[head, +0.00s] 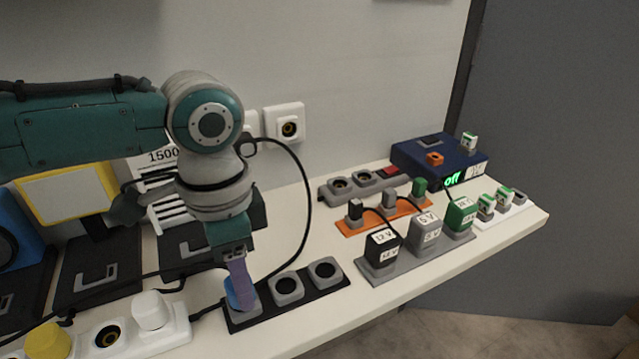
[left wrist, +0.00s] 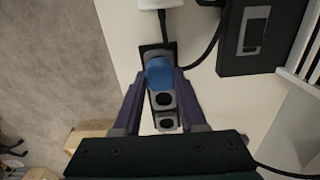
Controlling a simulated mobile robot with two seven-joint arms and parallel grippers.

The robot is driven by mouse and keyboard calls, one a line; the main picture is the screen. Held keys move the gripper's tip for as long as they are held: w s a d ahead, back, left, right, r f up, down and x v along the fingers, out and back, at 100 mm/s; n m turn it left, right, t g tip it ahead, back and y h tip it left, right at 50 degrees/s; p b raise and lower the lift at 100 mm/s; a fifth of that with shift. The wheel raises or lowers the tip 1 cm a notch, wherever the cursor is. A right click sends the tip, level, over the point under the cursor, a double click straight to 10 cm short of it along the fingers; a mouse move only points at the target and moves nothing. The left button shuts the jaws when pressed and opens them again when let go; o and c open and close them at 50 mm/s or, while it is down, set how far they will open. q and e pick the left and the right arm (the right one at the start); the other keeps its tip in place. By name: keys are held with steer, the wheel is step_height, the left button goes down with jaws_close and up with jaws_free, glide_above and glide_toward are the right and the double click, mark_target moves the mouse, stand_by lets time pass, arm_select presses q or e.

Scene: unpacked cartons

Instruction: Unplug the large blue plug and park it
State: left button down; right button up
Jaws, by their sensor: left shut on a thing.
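The large blue plug (head: 231,297) is at the nearest-left grey socket of a black three-socket strip (head: 309,290). It looks upright; whether it is fully seated in that socket I cannot tell. My left gripper (head: 240,284) points down from above, its purple fingers shut on the blue plug and hiding much of it. In the left wrist view the blue plug (left wrist: 160,73) shows as a round top between the fingertips (left wrist: 160,76). The other two sockets of the strip are empty. My right gripper is not in view.
A white power strip (head: 180,327) with a yellow plug (head: 47,341) and a white plug (head: 151,310) stands left of the black strip. A black cable (head: 308,190) arcs close behind my gripper. Adapters (head: 424,233) stand to the right. The front table edge is close.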

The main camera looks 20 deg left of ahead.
arm_select(q)
steer(key=shift+f, duration=0.3)
stand_by(0.5)
steer(key=shift+c, duration=1.9)
jaws_free()
steer(key=shift+r, duration=0.15)
step_height(320, 180, up, 10)
steer(key=shift+f+p, duration=0.15)
steer(key=shift+p, duration=0.95)
